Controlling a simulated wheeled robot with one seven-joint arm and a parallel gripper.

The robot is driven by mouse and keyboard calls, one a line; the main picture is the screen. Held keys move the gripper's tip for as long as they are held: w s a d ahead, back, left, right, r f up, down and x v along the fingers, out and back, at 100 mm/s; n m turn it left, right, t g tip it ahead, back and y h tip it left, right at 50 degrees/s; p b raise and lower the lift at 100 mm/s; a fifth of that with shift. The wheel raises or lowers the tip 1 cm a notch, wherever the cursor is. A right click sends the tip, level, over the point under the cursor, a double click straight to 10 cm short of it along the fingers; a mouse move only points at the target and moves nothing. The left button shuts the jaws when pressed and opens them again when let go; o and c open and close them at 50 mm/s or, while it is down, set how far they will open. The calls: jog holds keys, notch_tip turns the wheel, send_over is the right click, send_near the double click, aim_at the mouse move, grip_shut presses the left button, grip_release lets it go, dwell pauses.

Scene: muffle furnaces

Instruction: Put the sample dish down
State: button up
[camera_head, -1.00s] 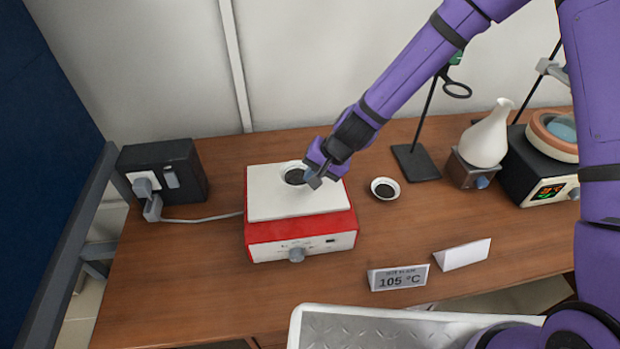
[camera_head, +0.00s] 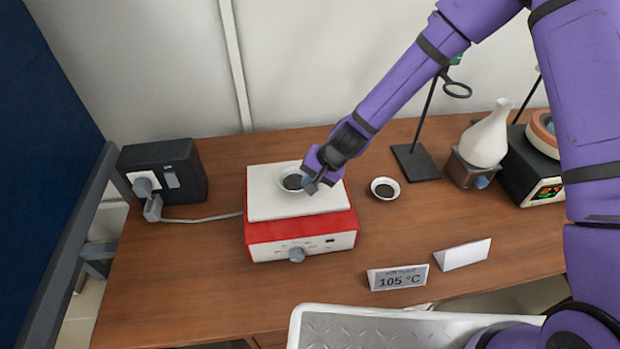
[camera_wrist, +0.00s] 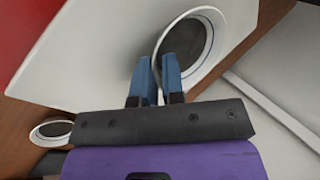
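The sample dish (camera_head: 291,180) is a small white bowl with dark contents, at the white top of the red hot plate (camera_head: 301,242). My gripper (camera_head: 312,185) is at the dish's right side. In the wrist view, the blue fingers of my gripper (camera_wrist: 157,62) straddle the near wall of the dish (camera_wrist: 216,40), one inside and one outside, and pinch it. The dish is over the white plate top (camera_wrist: 95,50). I cannot tell whether its base touches the plate. My fingers hide part of its rim.
A second dish (camera_head: 385,188) with dark contents stands on the table right of the hot plate. A "105 °C" sign (camera_head: 398,278) and a blank card (camera_head: 462,254) stand in front. A black socket box (camera_head: 163,172) is left; a stand (camera_head: 417,163) and flask (camera_head: 487,137) are right.

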jog(key=o, duration=0.4)
jog(key=shift+c, duration=0.2)
jog(key=shift+r, duration=0.1)
jog(key=v, duration=1.2)
jog(key=s+d+r+n+t+h, duration=0.1)
jog(key=s+d+r+h, duration=0.15)
jog(key=d+r, duration=0.65)
jog(key=s+d+r+n+t+h, duration=0.1)
jog(key=s+d+r+t, duration=0.15)
jog(key=d+r, duration=0.65)
jog(key=s+d+r+h, duration=0.1)
jog(key=s+d+r, duration=0.5)
jog(key=s, duration=0.3)
jog(key=s+d+r+t+h, duration=0.1)
jog(key=s+d+r, duration=0.4)
jog(key=s, duration=0.4)
jog(key=shift+d+r, duration=0.4)
jog(key=shift+r, duration=0.2)
